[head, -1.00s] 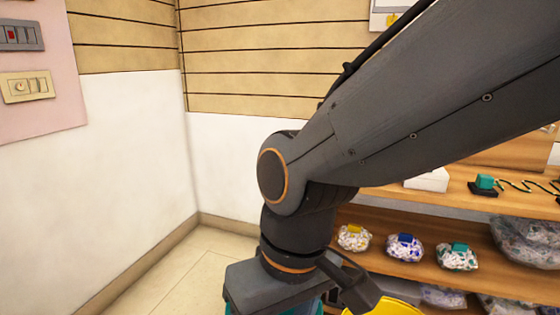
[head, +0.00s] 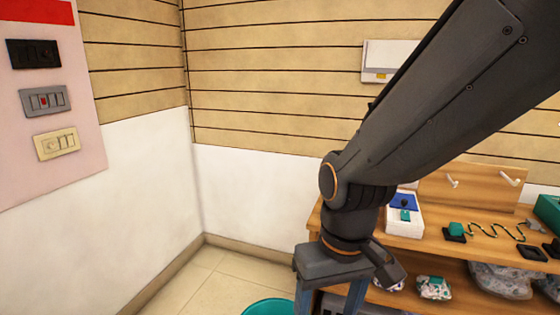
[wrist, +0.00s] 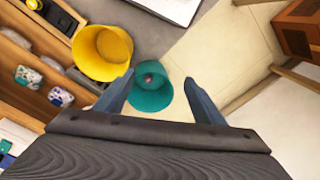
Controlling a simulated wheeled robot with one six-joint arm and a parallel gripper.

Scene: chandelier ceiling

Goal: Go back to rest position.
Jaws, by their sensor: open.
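My gripper shows in the wrist view (wrist: 160,100), with its two fingers spread apart and nothing between them. It points down above the floor, over a teal bucket (wrist: 151,88) that holds a small dark reddish thing. In the head view my arm comes in from the upper right, and my gripper (head: 335,300) hangs in front of the shelf's left end, its fingertips cut off by the lower edge. The teal bucket's rim (head: 268,308) shows at the bottom, left of my gripper.
A yellow bucket (wrist: 102,53) stands beside the teal one. A wooden shelf (head: 480,245) at right holds a white box with a blue top (head: 404,215), a teal block with a wavy cord (head: 456,230) and bagged goods (head: 433,287). Floor at left (head: 215,280) is clear.

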